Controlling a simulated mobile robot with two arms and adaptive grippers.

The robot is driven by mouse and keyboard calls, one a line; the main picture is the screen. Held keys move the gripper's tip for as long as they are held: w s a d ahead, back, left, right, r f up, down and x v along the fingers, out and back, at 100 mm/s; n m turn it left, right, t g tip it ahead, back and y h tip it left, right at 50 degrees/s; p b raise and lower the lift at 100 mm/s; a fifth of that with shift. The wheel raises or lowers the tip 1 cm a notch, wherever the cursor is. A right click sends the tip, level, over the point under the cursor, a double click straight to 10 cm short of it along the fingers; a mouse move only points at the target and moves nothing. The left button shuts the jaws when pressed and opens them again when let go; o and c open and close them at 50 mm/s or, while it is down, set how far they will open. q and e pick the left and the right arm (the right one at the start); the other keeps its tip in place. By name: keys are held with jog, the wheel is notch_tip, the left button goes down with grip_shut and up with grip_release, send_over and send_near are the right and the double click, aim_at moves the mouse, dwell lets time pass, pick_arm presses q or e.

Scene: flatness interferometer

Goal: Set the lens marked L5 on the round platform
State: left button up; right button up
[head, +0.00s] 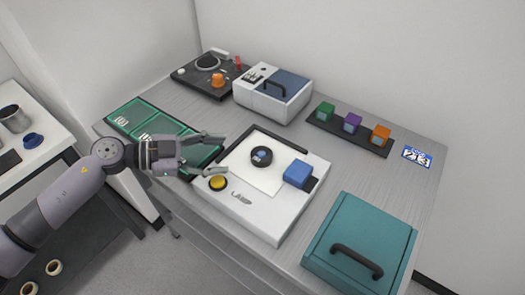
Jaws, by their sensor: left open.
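My left gripper (224,155) is open, its two fingers apart, with nothing seen between them. It hovers by the left edge of the white instrument (268,224), partly in front of the green tray (125,112). The tray has pale markings too small to read. A small round black piece with a bluish centre (261,156) is on the white instrument, right of the fingertips; I cannot tell whether it is a lens or the round platform. No L5 mark is legible. My right gripper is not in view.
The instrument carries a yellow button (218,183) and a blue block (298,173). A teal lidded box (372,235) stands front right. A white case (262,100), a black panel (188,77) and a dark strip with coloured cubes (330,128) line the back.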

aim_at(260, 153)
pick_arm(q)
jog(key=x, duration=0.3)
jog(key=shift+d+r, duration=0.15)
jog(key=shift+d, duration=0.15)
jog(key=shift+w+d+f+p, duration=0.2)
jog(key=shift+d+f+p, duration=0.05)
jog(key=shift+d+p, duration=0.25)
jog(key=p+x, duration=0.1)
jog(key=x, duration=0.3)
jog(key=shift+s+r, duration=0.1)
jog(key=shift+d+f, duration=0.25)
jog(key=shift+d, duration=0.15)
jog(key=shift+a, duration=0.1)
jog(key=shift+c, duration=0.6)
jog(key=c, duration=0.7)
jog(key=shift+r, duration=0.15)
